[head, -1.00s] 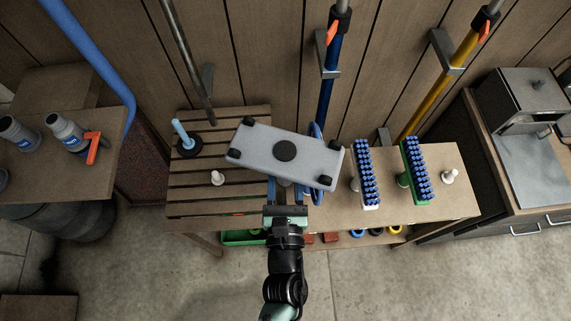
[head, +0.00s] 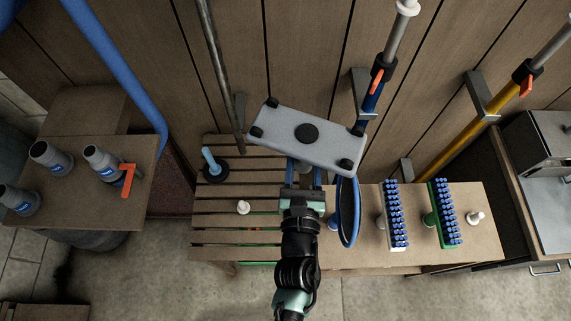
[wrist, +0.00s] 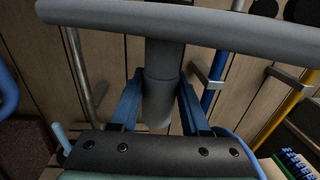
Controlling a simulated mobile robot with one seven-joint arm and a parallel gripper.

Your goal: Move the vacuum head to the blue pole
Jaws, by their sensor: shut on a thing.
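The vacuum head (head: 280,137) is a flat grey plate with dark wheels at its corners and a dark round spot in the middle. My gripper (head: 304,176) is shut on its neck, which shows between the blue fingers in the wrist view (wrist: 158,95). The head is held up above the bench, tilted, in front of the wall. The blue pole (head: 371,98) leans on the wall just right of the head, with a black collar, an orange lever and a grey upper tube. The head hides its lower part in the head view; I cannot tell whether they touch.
A slatted bench (head: 205,221) stands below with a plunger-like tool (head: 214,168), a blue hoop (head: 348,225), a blue-bristled brush (head: 394,215) and a green-backed brush (head: 443,212). A yellow pole (head: 470,130) leans at right. A side table (head: 97,205) at left holds grey fittings.

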